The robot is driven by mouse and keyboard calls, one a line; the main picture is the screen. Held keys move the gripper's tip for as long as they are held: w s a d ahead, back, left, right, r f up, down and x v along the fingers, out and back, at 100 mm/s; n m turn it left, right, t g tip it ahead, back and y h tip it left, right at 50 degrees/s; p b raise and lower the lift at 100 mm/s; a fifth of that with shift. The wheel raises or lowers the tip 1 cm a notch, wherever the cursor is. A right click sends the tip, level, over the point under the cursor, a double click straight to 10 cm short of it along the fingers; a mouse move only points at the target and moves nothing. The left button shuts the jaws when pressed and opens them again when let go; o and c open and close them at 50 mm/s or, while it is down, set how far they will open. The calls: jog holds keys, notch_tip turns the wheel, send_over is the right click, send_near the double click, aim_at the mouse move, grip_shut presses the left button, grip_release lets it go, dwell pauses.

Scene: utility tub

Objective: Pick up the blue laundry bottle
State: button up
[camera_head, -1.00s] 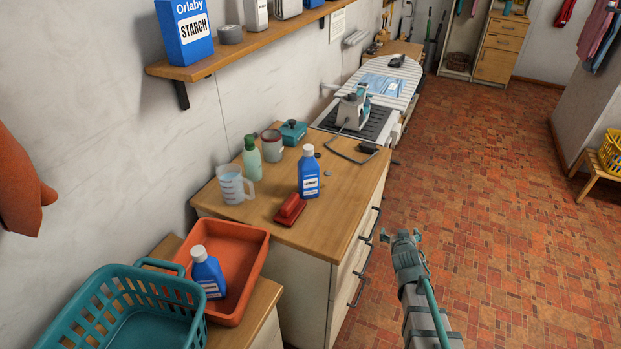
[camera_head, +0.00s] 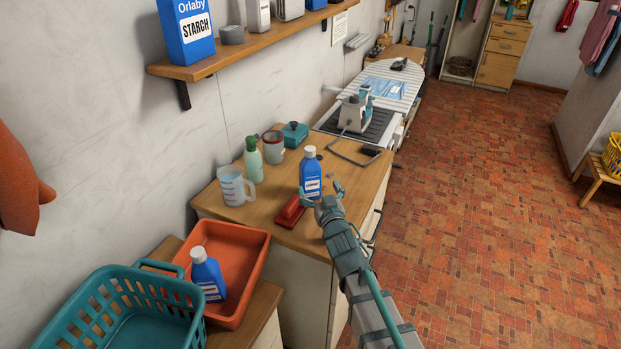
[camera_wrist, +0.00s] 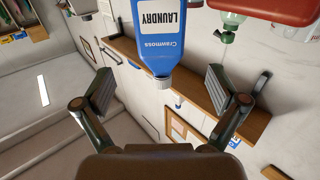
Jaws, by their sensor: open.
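A blue laundry bottle (camera_head: 311,185) with a white cap and white label stands upright on the wooden counter (camera_head: 265,228). In the wrist view, which is upside down, the blue bottle (camera_wrist: 158,38) reads LAUNDRY, and its cap points down between the two finger lines. My gripper (camera_head: 322,196) is open at the bottle's near right side, partly in front of its base. In the wrist view my gripper (camera_wrist: 160,92) has its fingers apart, one on each side of the bottle, with no visible contact. A second blue bottle (camera_head: 208,274) with a white cap stands in the orange tub (camera_head: 254,262).
A red brush (camera_head: 289,211) lies just left of the bottle. An iron (camera_head: 355,112) is farther back. A teal basket (camera_head: 120,310) is at lower left.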

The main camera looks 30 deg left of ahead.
aim_at(312, 173)
jog(key=x, duration=0.4)
jog(key=shift+w+p, duration=0.15)
jog(key=shift+p, duration=0.15)
jog(key=shift+r+p+x, duration=0.2)
jog(key=shift+p+x, duration=0.8)
jog(key=shift+x, duration=1.55)
jog(key=c, duration=1.6)
jog(key=shift+r, duration=0.15)
